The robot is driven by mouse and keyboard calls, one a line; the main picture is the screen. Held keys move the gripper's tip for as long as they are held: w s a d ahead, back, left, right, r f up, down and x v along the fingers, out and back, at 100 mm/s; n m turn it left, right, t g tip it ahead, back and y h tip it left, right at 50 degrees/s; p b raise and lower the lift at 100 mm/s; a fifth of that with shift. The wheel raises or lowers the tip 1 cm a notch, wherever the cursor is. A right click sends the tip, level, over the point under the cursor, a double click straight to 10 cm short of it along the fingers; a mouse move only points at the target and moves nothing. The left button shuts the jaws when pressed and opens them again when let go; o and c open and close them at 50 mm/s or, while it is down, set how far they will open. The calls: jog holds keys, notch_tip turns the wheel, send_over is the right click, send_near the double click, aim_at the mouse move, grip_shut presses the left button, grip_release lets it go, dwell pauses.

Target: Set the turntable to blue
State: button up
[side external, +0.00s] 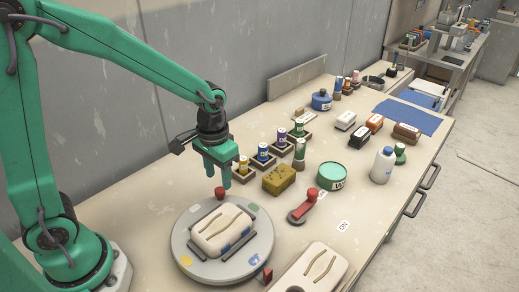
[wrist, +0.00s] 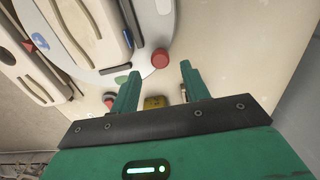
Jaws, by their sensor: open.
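The round grey turntable (side external: 181,243) lies at the front of the bench, with a pale slotted block (side external: 222,228) on it. Its rim carries coloured patches, including yellow (side external: 186,260) and green (side external: 253,208). A red knob (side external: 220,192) stands at its far edge; it also shows in the wrist view (wrist: 160,58). A small red pointer (side external: 267,274) stands beside the turntable's near right edge. My gripper (side external: 219,183) is open and empty, pointing down just above the red knob. In the wrist view the knob shows just beyond the gap between my fingertips (wrist: 160,75).
A red-handled lever (side external: 304,204) stands right of the turntable, near an "ON" label (side external: 343,226). A yellow sponge (side external: 279,180), glaze bottles in trays (side external: 263,155) and a green tin (side external: 332,176) stand behind. Another slotted block (side external: 310,270) lies at the front right.

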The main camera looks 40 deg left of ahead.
notch_tip(320, 180, up, 3)
jog(key=shift+r, duration=0.3)
jog(key=shift+r, duration=0.15)
jog(key=shift+s+a+r, duration=0.1)
jog(key=shift+s+r, duration=0.05)
jog(key=shift+r, duration=0.05)
jog(key=s+a+r+t, duration=0.2)
jog(key=s+r, duration=0.3)
jog(key=s+a+r+t, duration=0.2)
jog(key=s+r+t, duration=0.1)
jog(key=s+r, duration=0.2)
jog(key=shift+s+a+t, duration=0.25)
jog(key=shift+s+t, duration=0.05)
jog(key=shift+s, duration=0.5)
